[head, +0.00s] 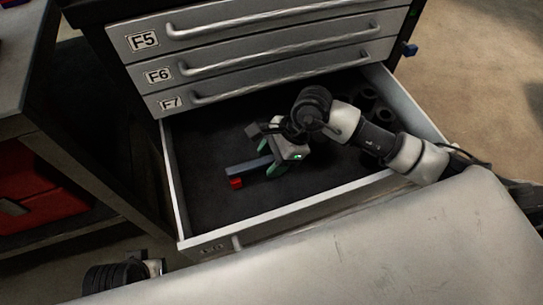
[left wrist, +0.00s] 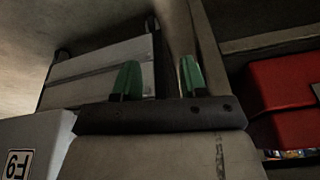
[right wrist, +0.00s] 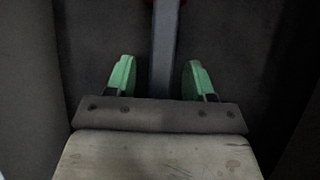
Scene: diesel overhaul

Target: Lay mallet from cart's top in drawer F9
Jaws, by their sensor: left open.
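The mallet, a grey bar (head: 246,167) with a red end (head: 236,183), lies in the pulled-out drawer (head: 205,200), near the middle of its dark floor. The drawer's front label is hard to read in the head view; in the left wrist view an upside-down F9 label (left wrist: 18,164) shows. My right gripper (head: 267,159) is inside the drawer at the mallet. In the right wrist view its green fingers (right wrist: 159,78) stand open on both sides of the grey handle (right wrist: 164,50), with gaps. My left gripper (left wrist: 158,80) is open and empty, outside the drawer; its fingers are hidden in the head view.
Several dark round parts (head: 372,104) sit at the drawer's back right. The closed drawers F5 (head: 143,41), F6 (head: 158,76) and F7 (head: 170,103) are above it. A bench with a red box (head: 45,195) stands at the left. The drawer floor left of the mallet is clear.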

